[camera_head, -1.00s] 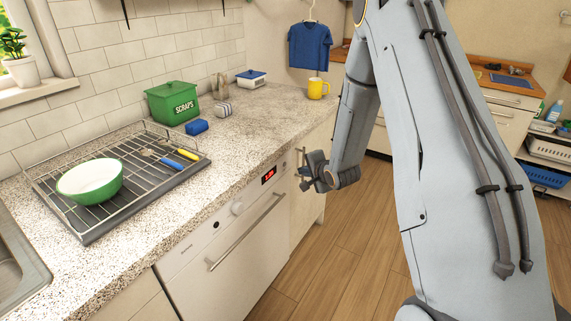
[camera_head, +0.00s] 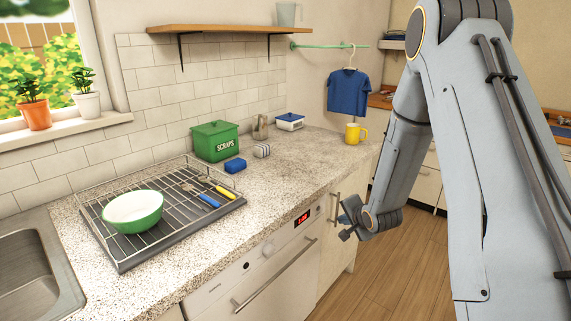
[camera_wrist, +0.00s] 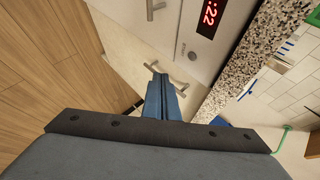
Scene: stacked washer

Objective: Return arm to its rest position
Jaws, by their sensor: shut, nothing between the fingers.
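My gripper (camera_head: 350,219) is at the end of my bent grey arm, in front of the cabinet beside the dishwasher, below the counter edge. In the wrist view my gripper's fingers (camera_wrist: 162,98) are together with nothing between them. They point toward a cabinet handle (camera_wrist: 166,74); whether they touch it I cannot tell, but they look apart from it. The rest of my arm fills the right side of the head view.
The dishwasher (camera_head: 255,275) has a lit red display and is closed. The speckled counter (camera_head: 290,180) holds a dish rack (camera_head: 120,262) with a green bowl (camera_head: 134,212), a green scraps bin (camera_head: 214,141) and a yellow mug (camera_head: 354,133). Wooden floor (camera_head: 385,265) is clear.

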